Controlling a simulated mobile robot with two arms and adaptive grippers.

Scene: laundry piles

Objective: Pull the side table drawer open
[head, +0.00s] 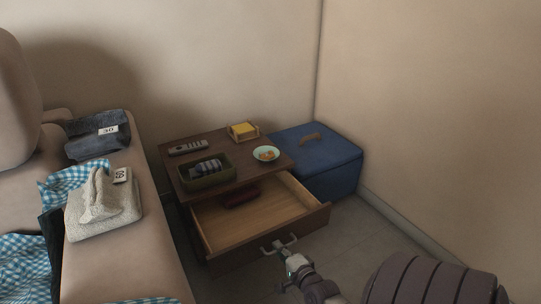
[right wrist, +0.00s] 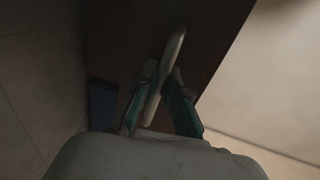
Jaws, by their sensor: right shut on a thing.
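The side table (head: 215,183) stands in the corner with its drawer (head: 265,212) pulled well out. A dark red thing lies inside the drawer toward the back. The drawer front carries a pale bar handle (head: 279,245). My right gripper (head: 285,254) is shut on this handle. In the right wrist view the handle (right wrist: 172,60) runs between the two fingers (right wrist: 160,97), with the dark wooden drawer front (right wrist: 125,40) behind it. My left gripper is not in view.
A remote (head: 188,147), a green tray (head: 196,182), a yellow item in a holder (head: 243,131) and a small bowl (head: 265,153) are on the tabletop. A blue box (head: 335,178) stands at right. The sofa (head: 150,235) with laundry is at left. Floor (head: 385,240) is clear at right.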

